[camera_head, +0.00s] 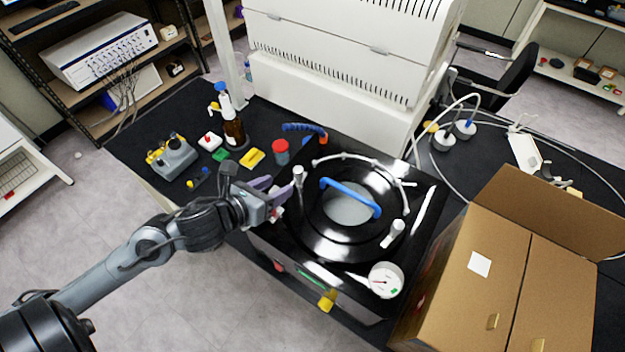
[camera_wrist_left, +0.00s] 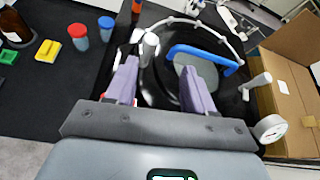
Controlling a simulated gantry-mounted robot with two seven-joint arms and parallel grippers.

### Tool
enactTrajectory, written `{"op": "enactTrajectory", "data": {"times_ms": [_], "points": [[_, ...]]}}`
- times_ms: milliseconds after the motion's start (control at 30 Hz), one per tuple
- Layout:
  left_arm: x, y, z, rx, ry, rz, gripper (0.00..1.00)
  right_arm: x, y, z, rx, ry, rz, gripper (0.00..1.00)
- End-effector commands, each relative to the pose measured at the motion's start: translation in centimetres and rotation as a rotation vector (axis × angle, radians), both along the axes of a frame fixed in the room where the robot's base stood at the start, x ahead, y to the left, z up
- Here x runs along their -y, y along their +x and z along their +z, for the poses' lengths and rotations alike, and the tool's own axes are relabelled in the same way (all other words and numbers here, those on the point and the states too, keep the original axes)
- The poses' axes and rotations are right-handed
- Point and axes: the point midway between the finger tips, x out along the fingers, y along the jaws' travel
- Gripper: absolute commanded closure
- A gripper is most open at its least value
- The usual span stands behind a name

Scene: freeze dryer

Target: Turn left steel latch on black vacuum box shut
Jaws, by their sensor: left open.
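The black vacuum box (camera_head: 318,243) stands on the dark bench and has a round lid with a blue handle (camera_head: 352,196). Its left steel latch (camera_head: 298,176) stands up at the lid's left edge. My left gripper (camera_head: 275,188) is open and empty over the box's left edge, just left of this latch. In the left wrist view, the latch (camera_wrist_left: 151,45) shows just beyond and between the spread purple fingertips (camera_wrist_left: 159,68); I cannot tell whether they touch. The right steel latch (camera_head: 393,234) is at the lid's lower right. My right gripper is out of view.
A pressure gauge (camera_head: 385,280) sits on the box's front right corner. An open cardboard box (camera_head: 480,268) stands close on the right. A brown bottle (camera_head: 233,128), a red-capped jar (camera_head: 281,152) and small items crowd the bench to the left. A white machine (camera_head: 330,85) stands behind.

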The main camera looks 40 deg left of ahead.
Motion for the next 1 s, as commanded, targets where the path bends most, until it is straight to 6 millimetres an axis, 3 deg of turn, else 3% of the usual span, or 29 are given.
{"op": "enactTrajectory", "data": {"times_ms": [33, 200, 567, 733, 1000], "points": [[-0.6, 0.5, -1.3, 0.020, 0.048, -0.016, 0.47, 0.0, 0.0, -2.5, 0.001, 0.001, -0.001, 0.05], [-1.7, 1.5, -1.3, 0.060, 0.136, -0.035, 0.47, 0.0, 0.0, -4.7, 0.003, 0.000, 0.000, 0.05], [-1.7, 2.9, -2.1, 0.071, 0.150, -0.040, 0.47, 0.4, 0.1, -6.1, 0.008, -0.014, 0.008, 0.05], [-1.8, 4.5, -2.8, 0.072, 0.152, -0.039, 0.47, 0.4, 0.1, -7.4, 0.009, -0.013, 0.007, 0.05], [-1.9, 8.3, -4.1, 0.069, 0.144, -0.034, 0.47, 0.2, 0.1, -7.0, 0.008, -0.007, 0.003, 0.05]]}}
